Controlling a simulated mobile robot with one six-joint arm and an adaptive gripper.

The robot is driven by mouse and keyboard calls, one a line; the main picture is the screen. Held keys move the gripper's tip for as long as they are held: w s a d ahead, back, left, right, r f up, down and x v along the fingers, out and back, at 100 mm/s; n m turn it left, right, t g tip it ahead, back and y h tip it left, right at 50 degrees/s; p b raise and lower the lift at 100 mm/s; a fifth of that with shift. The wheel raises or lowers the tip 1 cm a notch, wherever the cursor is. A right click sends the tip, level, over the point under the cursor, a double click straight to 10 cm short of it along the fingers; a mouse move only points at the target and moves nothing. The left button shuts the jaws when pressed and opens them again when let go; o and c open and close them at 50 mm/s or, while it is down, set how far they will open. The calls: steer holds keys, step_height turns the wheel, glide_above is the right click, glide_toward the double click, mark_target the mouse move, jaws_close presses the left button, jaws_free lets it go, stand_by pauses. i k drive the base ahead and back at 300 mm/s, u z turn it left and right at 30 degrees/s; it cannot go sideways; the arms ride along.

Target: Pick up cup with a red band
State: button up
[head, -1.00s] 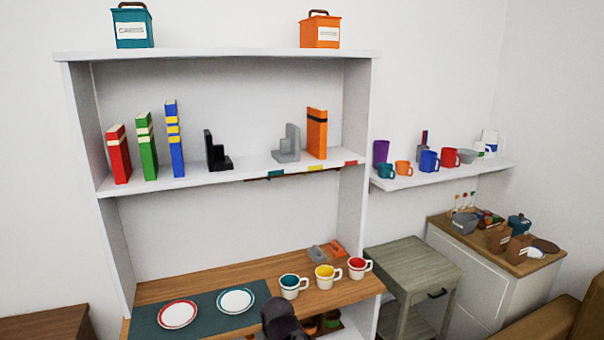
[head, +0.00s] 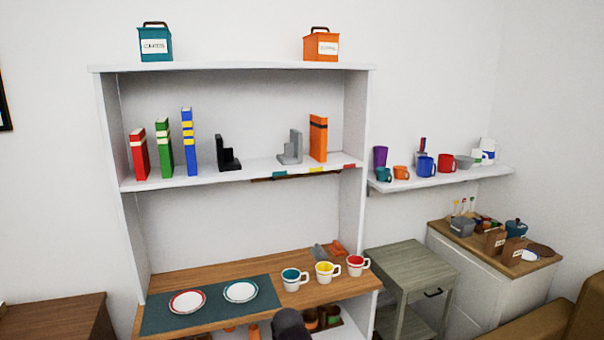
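The cup with red at its top (head: 356,265) stands upright at the right end of a row of three white cups on the wooden counter of the shelf unit. A dark rounded part of my arm shows at the bottom edge, in front of and below the cups. My gripper's fingers are not visible.
A teal mat (head: 210,310) with two plates lies left of the cups. Grey and orange items (head: 328,250) lie behind them. A grey-green side table (head: 410,270) stands to the right. A wall shelf (head: 440,180) holds several mugs. Books stand on the upper shelf.

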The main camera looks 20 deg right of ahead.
mark_target(355, 263)
steer(key=z, duration=0.2)
steer(key=i, duration=1.1)
steer(key=z, duration=0.3)
